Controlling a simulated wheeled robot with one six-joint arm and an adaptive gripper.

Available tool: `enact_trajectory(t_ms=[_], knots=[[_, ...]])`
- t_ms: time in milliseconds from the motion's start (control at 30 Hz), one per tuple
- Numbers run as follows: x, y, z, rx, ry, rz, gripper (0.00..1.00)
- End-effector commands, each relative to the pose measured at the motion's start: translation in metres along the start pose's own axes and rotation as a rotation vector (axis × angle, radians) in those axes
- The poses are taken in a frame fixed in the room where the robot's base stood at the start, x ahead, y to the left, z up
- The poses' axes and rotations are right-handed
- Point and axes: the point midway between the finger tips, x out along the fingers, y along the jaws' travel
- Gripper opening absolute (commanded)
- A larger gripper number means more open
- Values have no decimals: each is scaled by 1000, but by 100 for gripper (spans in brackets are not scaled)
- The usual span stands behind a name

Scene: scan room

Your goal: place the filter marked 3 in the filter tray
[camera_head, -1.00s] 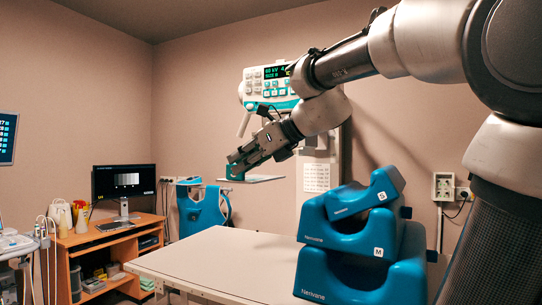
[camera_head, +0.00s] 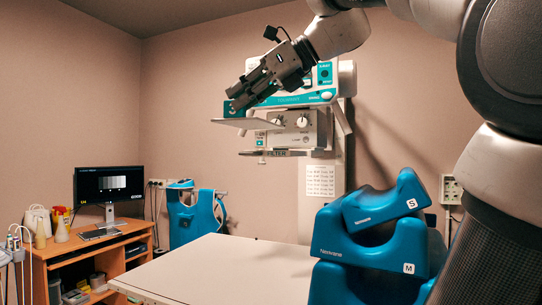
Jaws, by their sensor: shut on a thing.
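My gripper (camera_head: 236,106) is shut on the teal grip of a flat grey plate, the filter (camera_head: 262,123). The plate is held about level, in front of the teal-and-white X-ray unit on the back wall. No number can be read on it. Below the plate is a grey box with dials (camera_head: 303,124). Under that box is a dark ledge marked FILTER, which looks like the filter tray (camera_head: 290,153). The held plate shows above and to the left of this ledge, apart from it in the picture. The plate hides part of the unit.
A pale table (camera_head: 225,268) fills the lower middle, its top mostly bare. Blue stacked cushions (camera_head: 345,250) marked S and M stand at its right. A blue apron-like item (camera_head: 193,215) hangs behind. A wooden desk (camera_head: 75,250) with a monitor (camera_head: 109,184) is at left.

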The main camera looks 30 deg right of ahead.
Motion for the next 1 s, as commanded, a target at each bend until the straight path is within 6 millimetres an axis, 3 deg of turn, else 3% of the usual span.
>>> enact_trajectory(t_ms=[167,500,700,867,1000], knots=[[0,-24,0,7,2,-6,0],[0,-123,-1,4,0,-3,0],[0,-169,-1,2,-1,-2,0],[0,-199,-1,2,0,-2,0],[10,-196,-19,2,0,0,0]])
